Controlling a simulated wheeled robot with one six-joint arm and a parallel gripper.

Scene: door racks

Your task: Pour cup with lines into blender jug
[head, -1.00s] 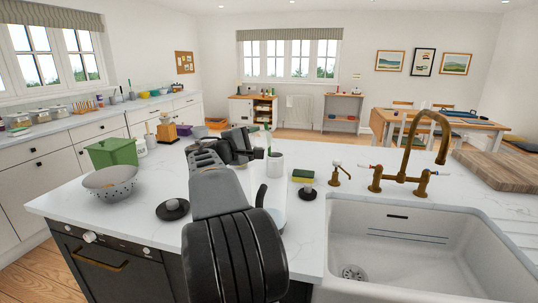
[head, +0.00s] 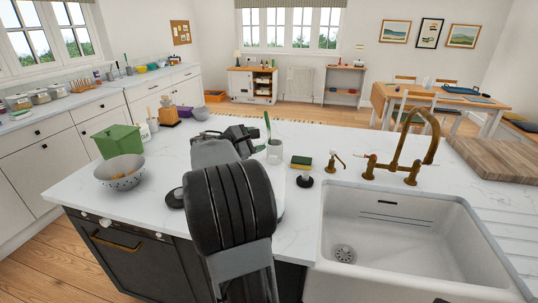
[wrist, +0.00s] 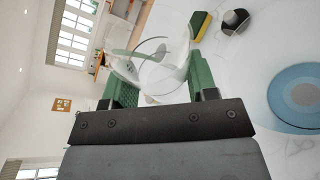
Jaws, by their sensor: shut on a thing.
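My gripper (wrist: 158,82) has green fingers on both sides of a clear, see-through cup (wrist: 150,70) in the wrist view and is shut on it. The cup looks tilted in that view; I cannot make out its lines or contents. In the head view my gripper (head: 242,136) is above the island, and my arm hides the held cup. I cannot clearly make out the blender jug.

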